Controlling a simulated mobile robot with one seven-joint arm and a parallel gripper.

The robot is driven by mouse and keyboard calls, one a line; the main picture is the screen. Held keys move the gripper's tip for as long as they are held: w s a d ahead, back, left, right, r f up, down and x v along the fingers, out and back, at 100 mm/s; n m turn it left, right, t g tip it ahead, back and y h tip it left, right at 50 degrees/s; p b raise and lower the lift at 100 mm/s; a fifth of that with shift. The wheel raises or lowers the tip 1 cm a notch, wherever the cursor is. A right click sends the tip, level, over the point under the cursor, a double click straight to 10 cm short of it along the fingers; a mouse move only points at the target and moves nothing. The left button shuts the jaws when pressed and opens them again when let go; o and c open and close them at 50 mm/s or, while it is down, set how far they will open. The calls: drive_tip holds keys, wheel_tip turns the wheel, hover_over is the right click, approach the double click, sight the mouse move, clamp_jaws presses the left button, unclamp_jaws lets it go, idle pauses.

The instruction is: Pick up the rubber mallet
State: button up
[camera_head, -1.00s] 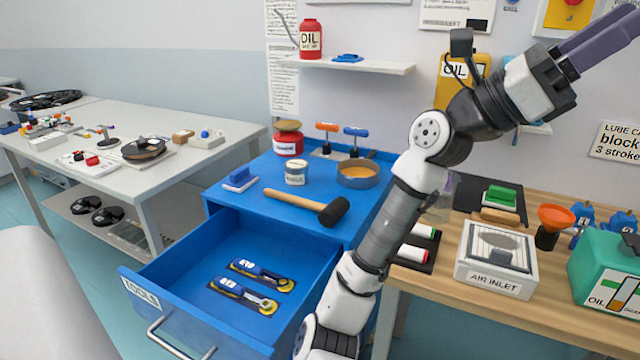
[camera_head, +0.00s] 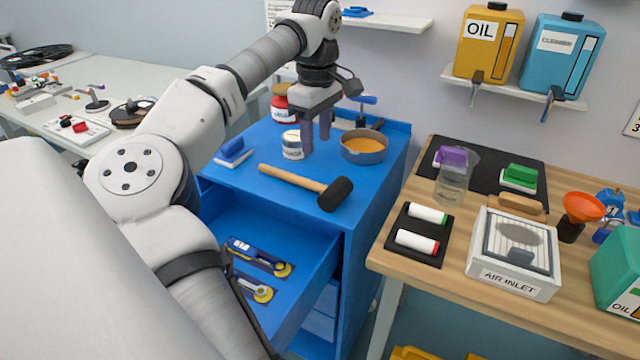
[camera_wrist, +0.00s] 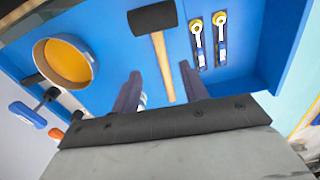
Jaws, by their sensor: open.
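The rubber mallet (camera_head: 305,184) lies flat on top of the blue cabinet (camera_head: 372,205). It has a black head and a light wooden handle. The head is at the right near the cabinet's front edge, and the handle points left. My gripper (camera_head: 316,148) is open, fingers pointing down, above the cabinet and behind the mallet, between the grease tin and the round pan. In the wrist view the mallet (camera_wrist: 160,50) shows beyond my gripper (camera_wrist: 160,82). The end of its handle lies in line with the gap between the open fingers. Nothing is held.
A grease tin (camera_head: 292,145), a round pan (camera_head: 364,147), a blue-handled block (camera_head: 234,152) and a red can (camera_head: 281,103) stand around the mallet. The open drawer (camera_head: 285,230) holds two blue-and-yellow tools. A wooden workbench (camera_head: 400,260) with parts is at right.

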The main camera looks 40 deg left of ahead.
sight(319, 184)
drive_tip(key=f+p, duration=0.2)
drive_tip(key=f, duration=1)
drive_tip(key=shift+d, duration=0.2)
clamp_jaws()
